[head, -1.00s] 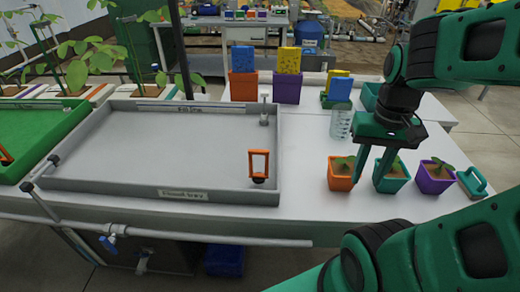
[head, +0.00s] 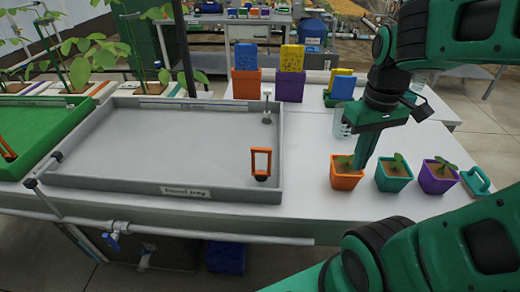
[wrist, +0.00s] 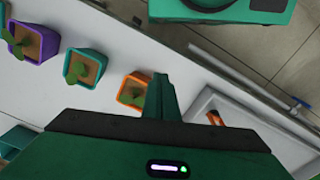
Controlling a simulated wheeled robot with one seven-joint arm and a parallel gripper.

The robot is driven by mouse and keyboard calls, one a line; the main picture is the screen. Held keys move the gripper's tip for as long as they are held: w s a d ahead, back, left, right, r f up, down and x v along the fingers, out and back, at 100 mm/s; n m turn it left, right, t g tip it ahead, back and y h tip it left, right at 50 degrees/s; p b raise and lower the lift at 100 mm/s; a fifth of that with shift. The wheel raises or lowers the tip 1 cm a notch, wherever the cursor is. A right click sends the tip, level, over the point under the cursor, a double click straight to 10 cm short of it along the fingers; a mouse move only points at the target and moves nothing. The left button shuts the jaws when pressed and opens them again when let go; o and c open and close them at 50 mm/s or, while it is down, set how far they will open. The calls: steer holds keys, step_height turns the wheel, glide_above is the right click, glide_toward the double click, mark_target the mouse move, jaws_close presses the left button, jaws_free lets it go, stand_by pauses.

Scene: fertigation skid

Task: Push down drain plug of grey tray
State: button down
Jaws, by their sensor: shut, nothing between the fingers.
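The grey tray (head: 110,182) lies on the white bench at the left of the head view, with a label on its front wall. Its drain plug (head: 261,163) has an upright orange handle on a dark base, in the tray's front right corner. In the wrist view the orange handle (wrist: 215,118) shows at the right, partly cut off by the gripper body. My gripper (head: 359,168) is shut and empty, pointing down, right of the tray and plug and close to the orange pot. Its shut fingers (wrist: 161,88) also show in the wrist view.
Orange (head: 346,178), teal (head: 393,180) and purple (head: 438,181) seedling pots stand right of the tray. A clear beaker (head: 341,123) stands behind them. A white-topped post (head: 267,108) rises in the tray's back right corner. A green tray (head: 40,135) lies at the left.

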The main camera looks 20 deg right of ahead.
steer(key=w+a+r+n, duration=0.2)
steer(key=w+a+n, duration=0.1)
steer(key=w+n, duration=0.35)
steer(key=n, duration=1.8)
glide_toward(261, 149)
steer(key=shift+a+r+h, duration=0.1)
steer(key=shift+a+h, duration=0.2)
steer(key=shift+h, duration=0.1)
steer(key=shift+w+d+f, duration=0.1)
steer(key=shift+d+f, duration=0.1)
steer(key=shift+f, duration=1.55)
steer(key=shift+d+f, duration=0.2)
steer(key=shift+f, duration=1.55)
